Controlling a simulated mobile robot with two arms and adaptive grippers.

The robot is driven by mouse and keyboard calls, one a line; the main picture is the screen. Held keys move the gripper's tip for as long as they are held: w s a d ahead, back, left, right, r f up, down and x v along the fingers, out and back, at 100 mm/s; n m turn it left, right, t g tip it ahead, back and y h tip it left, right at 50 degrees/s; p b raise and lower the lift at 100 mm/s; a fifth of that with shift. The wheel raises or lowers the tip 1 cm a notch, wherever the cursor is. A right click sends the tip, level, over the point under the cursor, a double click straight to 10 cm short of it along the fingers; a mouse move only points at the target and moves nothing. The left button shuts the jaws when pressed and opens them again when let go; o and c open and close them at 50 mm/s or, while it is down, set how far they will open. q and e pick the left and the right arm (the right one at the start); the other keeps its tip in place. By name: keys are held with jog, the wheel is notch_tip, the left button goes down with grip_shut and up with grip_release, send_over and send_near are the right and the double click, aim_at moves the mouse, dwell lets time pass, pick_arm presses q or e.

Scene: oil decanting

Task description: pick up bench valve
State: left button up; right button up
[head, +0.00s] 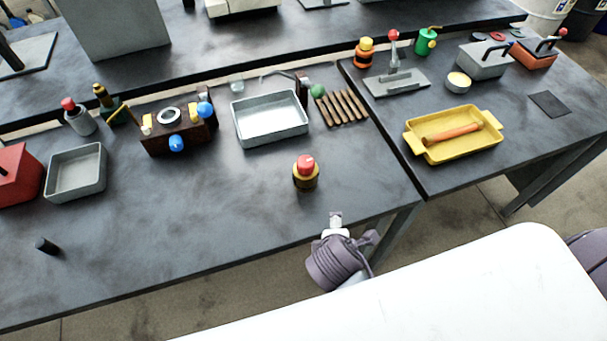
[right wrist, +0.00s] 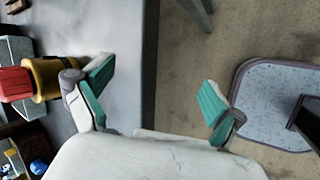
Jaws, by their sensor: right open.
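A small squat piece with a dark and brass-coloured body and a red top (head: 306,176), which may be the bench valve, stands upright on the near bench. It also shows at the left of the right wrist view, with its brass body (right wrist: 45,79) just outside one finger. My right gripper (head: 336,219) is over the bench's front edge, below and right of this piece in the head view. In the right wrist view the gripper (right wrist: 157,92) has its fingers wide apart, with nothing between them. My left gripper is not in view.
A grey metal tray (head: 270,139), a brown block with blue knobs (head: 180,137) and a grey bin (head: 76,190) stand behind and left. A yellow tray (head: 456,150) is on the right bench. A white surface (head: 430,300) fills the foreground. The near bench's front left is mostly clear.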

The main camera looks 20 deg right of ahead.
aim_at(304, 175)
jog(key=w+a+r+n+t, duration=0.1)
jog(key=n, duration=0.2)
jog(key=w+a+r+n+t+h, duration=0.1)
jog(key=w+r+n, duration=0.1)
jog(key=w+a+r+n+t+h, duration=0.1)
jog(key=a+n, duration=0.1)
jog(key=n, duration=0.1)
jog(key=shift+w+a+r+n, duration=0.1)
jog(key=shift+w+r+n, duration=0.1)
jog(key=shift+r+n, duration=0.15)
jog(key=w+a+r+n+t, duration=0.3)
jog(key=a+r+n, duration=0.15)
jog(key=n, duration=0.25)
jog(key=shift+h, duration=0.5)
jog(key=x, duration=0.4)
jog(key=p+x, duration=0.1)
jog(key=x, duration=0.2)
jog(key=shift+w+d+r, duration=0.1)
jog(key=shift+w+d, duration=0.15)
jog(key=shift+d, duration=0.2)
jog(key=x, duration=0.2)
jog(key=f+p+x, duration=0.1)
jog(key=x, duration=0.2)
jog(key=shift+d, duration=0.1)
jog(key=shift+c, duration=1.1)
jog(key=c, duration=1.4)
jog(key=shift+c, duration=0.3)
jog(key=shift+r, duration=0.15)
